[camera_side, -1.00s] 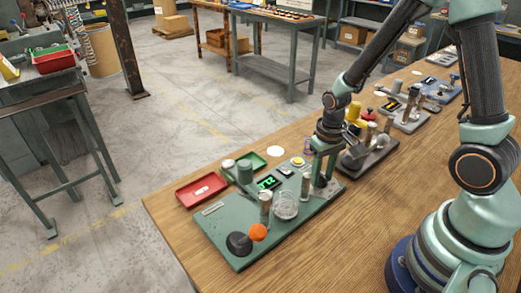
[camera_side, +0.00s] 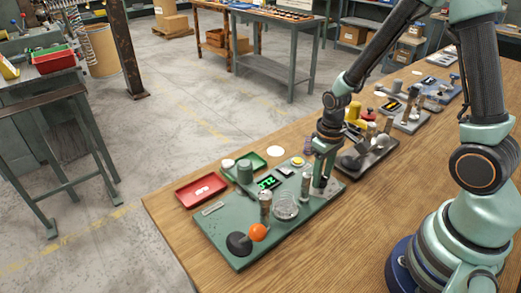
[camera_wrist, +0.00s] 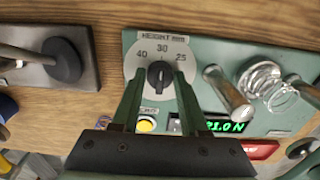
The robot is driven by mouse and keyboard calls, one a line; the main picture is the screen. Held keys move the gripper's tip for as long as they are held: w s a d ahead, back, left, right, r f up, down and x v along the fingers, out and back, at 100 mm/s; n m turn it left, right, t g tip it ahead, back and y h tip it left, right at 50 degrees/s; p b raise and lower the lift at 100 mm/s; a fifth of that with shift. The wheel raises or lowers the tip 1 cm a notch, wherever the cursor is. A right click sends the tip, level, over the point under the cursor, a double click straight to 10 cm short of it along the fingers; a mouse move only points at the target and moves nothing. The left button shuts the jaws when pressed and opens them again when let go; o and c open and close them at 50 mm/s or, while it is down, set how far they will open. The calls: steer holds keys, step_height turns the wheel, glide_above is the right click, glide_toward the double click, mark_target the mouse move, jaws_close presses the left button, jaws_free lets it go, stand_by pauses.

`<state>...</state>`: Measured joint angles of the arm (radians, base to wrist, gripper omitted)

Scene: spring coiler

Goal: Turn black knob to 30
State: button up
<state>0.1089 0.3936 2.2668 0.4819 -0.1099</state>
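The black knob (camera_wrist: 160,75) sits at the centre of a pale dial (camera_wrist: 160,60) labelled HEIGHT mm, with 40 at left, 30 at top and 25 at right. A light mark on the knob points roughly up toward 30; its exact angle is hard to tell. My gripper (camera_wrist: 160,72) has a green finger on each side of the knob, apparently with narrow gaps.
A red tray (camera_side: 202,190) lies at left. Another device (camera_side: 370,150) stands close behind my gripper.

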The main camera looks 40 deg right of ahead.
steer(key=o, duration=0.3)
step_height(320, 180, up, 12)
steer(key=shift+r, duration=0.1)
stand_by(0.6)
steer(key=shift+s+a+r+t, duration=0.6)
steer(key=shift+r+t, duration=0.35)
steer(key=shift+r, duration=0.8)
steer(key=shift+s+a+r+t, duration=0.55)
steer(key=shift+r+t, duration=0.35)
steer(key=shift+r, duration=0.9)
steer(key=shift+s+a+r+t, duration=0.6)
steer(key=shift+r+t, duration=0.35)
steer(key=shift+r, duration=0.8)
